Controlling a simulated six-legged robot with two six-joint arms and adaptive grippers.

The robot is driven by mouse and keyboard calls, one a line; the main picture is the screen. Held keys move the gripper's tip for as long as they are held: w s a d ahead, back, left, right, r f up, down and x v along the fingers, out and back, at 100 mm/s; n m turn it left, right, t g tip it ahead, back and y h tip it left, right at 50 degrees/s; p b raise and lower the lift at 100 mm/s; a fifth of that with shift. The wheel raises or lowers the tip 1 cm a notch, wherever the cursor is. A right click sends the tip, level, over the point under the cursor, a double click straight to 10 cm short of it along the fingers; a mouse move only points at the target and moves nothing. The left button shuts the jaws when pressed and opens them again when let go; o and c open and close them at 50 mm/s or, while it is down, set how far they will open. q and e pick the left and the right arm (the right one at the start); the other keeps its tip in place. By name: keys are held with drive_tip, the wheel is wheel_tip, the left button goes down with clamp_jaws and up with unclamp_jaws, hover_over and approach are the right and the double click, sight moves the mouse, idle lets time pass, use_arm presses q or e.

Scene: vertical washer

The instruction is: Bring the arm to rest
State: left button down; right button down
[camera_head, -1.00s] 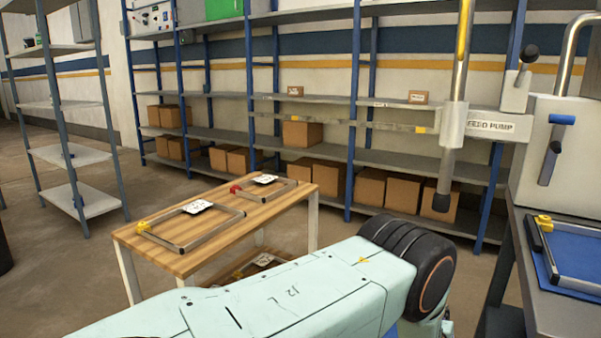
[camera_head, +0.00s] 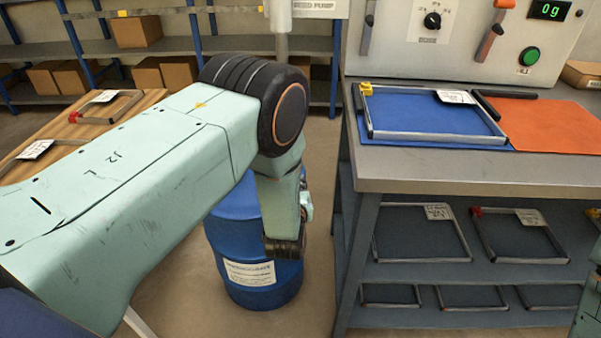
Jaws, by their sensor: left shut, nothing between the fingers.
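My left arm comes in from the left, its pale green link running to a black ribbed elbow in the middle. Below the elbow the forearm hangs down in front of a blue drum. My left gripper (camera_head: 287,246), small and dark at the lower end of the arm, is shut and empty; its fingers are hard to make out. A bit of pale green, likely my right arm, shows at the lower right edge; the right gripper is out of view.
The blue drum (camera_head: 240,250) stands behind the arm. A grey workbench (camera_head: 470,180) at right carries a metal frame (camera_head: 430,137) on a blue mat, an orange mat (camera_head: 556,125) and a control panel (camera_head: 440,45). A wooden table (camera_head: 60,125) is at left; shelving stands behind.

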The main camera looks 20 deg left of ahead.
use_arm(q)
drive_tip(key=s+a+f+m+g+h, duration=0.15)
drive_tip(key=s+f+g, duration=0.35)
drive_tip(key=s, duration=0.5)
drive_tip(key=s+d+f+m+g+h, duration=0.1)
drive_tip(key=s+f+m+g, duration=0.2)
drive_tip(key=s+f, duration=0.6)
drive_tip(key=s+r+g+p, duration=0.1)
drive_tip(key=s+r+g, duration=0.1)
drive_tip(key=s, duration=1)
drive_tip(key=s+a+r+g+h+p, duration=0.1)
drive_tip(key=s+r+g, duration=0.2)
drive_tip(key=s, duration=1)
drive_tip(key=shift+r+g, duration=0.2)
drive_tip(key=shift+g, duration=0.8)
